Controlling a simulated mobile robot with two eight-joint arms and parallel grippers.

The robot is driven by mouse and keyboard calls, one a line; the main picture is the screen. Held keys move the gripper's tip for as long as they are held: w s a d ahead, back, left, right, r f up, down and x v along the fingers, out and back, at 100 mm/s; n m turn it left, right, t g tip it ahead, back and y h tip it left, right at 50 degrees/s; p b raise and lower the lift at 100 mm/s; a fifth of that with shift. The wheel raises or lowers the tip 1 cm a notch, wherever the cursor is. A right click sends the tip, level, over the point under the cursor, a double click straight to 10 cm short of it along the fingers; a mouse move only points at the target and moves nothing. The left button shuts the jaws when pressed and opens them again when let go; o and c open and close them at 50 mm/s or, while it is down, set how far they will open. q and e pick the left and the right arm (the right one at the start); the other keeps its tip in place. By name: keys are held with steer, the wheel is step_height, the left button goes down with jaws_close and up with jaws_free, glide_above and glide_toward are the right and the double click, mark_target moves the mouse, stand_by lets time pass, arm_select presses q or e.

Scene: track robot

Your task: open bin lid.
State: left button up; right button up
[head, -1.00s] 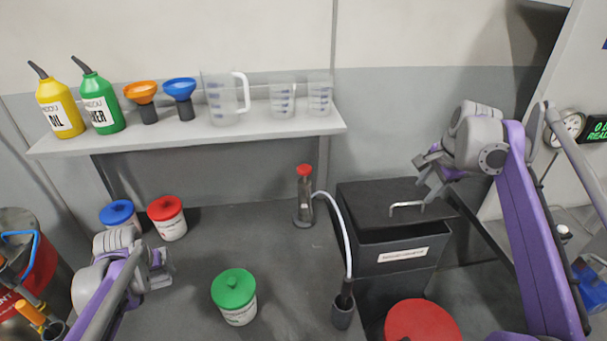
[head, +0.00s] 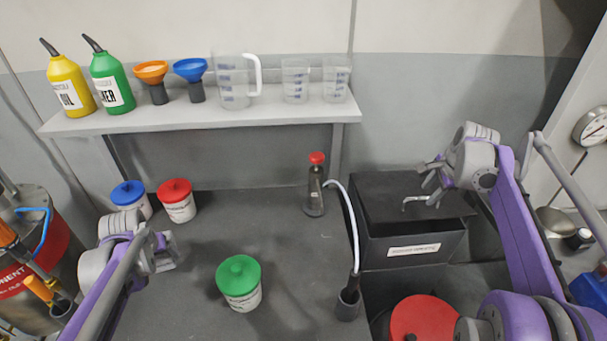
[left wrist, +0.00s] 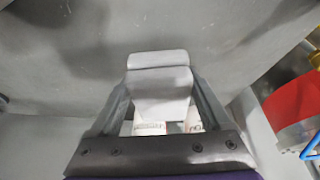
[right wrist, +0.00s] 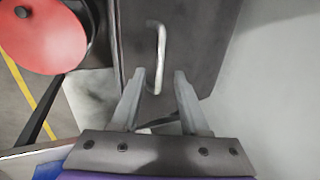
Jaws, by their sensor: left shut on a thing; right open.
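The bin (head: 385,252) is a dark grey box with a white label on its front, right of centre in the head view. Its flat black lid (head: 375,187) lies on top and carries a pale bar handle (head: 415,200). My right gripper (head: 432,180) is open above the lid, close to the handle. In the right wrist view the handle (right wrist: 160,45) reaches in between the open fingertips (right wrist: 160,73); contact cannot be told. My left gripper (head: 170,250) is over the bench at the left, shut on a light grey block-like thing (left wrist: 160,85), away from the bin.
A red-lidded container (head: 425,318) stands in front of the bin. A pump bottle (head: 315,192) and a hose holder (head: 348,303) stand left of it. Green (head: 240,285), red (head: 176,200) and blue (head: 129,197) lidded tubs sit on the bench. A shelf (head: 200,121) holds bottles, funnels and jugs.

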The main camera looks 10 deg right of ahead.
steer(key=shift+x, duration=0.85)
steer(key=shift+c, duration=0.3)
jaws_close()
stand_by(0.6)
